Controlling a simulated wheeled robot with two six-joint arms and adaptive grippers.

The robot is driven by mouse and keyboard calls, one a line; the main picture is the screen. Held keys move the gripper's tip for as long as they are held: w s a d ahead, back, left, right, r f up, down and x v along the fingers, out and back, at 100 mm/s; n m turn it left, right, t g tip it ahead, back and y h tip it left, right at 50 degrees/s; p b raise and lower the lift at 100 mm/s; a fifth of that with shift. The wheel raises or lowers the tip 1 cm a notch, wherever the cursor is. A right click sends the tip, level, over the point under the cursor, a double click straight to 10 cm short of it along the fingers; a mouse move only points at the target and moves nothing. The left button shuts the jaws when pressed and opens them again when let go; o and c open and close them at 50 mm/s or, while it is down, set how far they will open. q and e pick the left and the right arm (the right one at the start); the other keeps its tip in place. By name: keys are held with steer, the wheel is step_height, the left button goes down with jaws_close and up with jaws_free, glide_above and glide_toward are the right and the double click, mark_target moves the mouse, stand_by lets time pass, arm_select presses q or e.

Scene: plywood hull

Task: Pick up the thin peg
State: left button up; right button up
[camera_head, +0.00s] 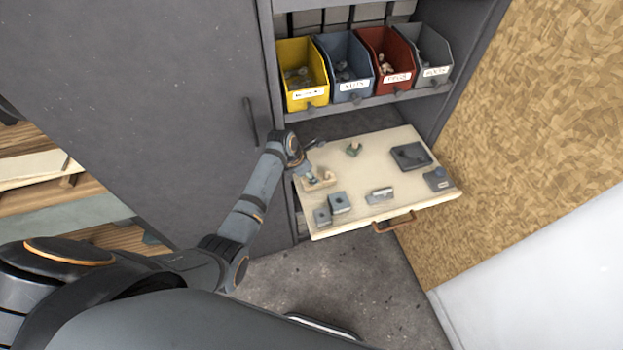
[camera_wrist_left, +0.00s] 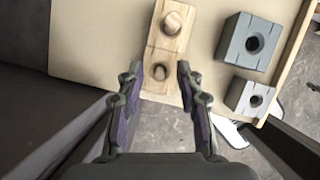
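A light wooden block (camera_wrist_left: 165,48) lies at the edge of the pull-out board; it also shows in the head view (camera_head: 327,183). A round-topped wooden peg (camera_wrist_left: 173,22) stands in its far part. Nearer, a smaller dark round feature (camera_wrist_left: 160,72) shows; I cannot tell whether it is a thin peg seen end-on or an empty hole. My left gripper (camera_wrist_left: 159,70) is open, its fingertips on either side of this feature with gaps. In the head view the left gripper (camera_head: 311,173) is small and partly hides the block. My right gripper is out of view.
Two grey blocks with holes, larger (camera_head: 340,202) and smaller (camera_head: 322,216), stand close by on the board (camera_head: 362,172). A labelled metal piece (camera_head: 379,195), a dark tray (camera_head: 411,156) and a green item (camera_head: 353,149) lie farther off. Bins, including a yellow one (camera_head: 303,74), stand above.

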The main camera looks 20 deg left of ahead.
arm_select(q)
jaws_close()
steer(key=shift+r, duration=0.1)
stand_by(0.3)
